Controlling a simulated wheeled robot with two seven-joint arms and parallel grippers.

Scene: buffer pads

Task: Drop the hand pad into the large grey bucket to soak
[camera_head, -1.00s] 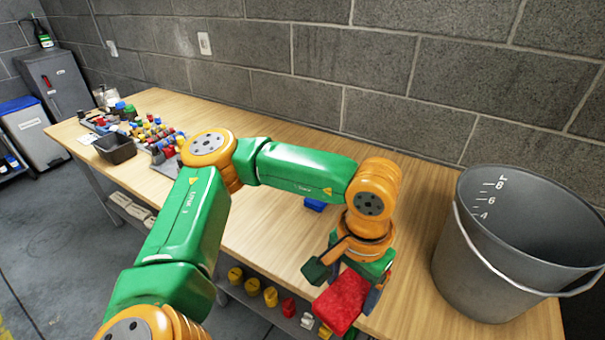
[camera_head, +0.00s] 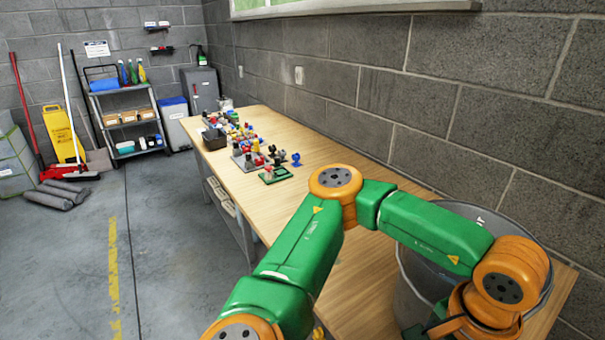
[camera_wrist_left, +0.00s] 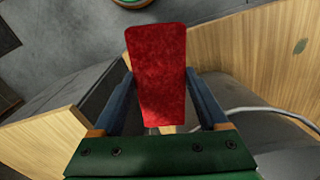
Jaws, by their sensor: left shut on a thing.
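The hand pad (camera_wrist_left: 157,75) is a red, rough-looking block. My left gripper (camera_wrist_left: 160,88) is shut on it, one blue-grey finger at each side, in the left wrist view. In the head view the pad is out of sight and the gripper is cut off by the lower edge, below my orange wrist. The large grey bucket (camera_head: 408,290) stands at the right end of the table, partly hidden behind my left arm. Its grey side and pale handle (camera_wrist_left: 275,112) show beside the gripper in the wrist view. I cannot tell whether the pad is over its opening. My right gripper is not in view.
The wooden table (camera_head: 330,262) runs along the block wall. Several small coloured parts (camera_head: 250,150) and a dark bin (camera_head: 214,138) are at its far end. A shelf cart (camera_head: 125,115) and cleaning tools stand at the back left.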

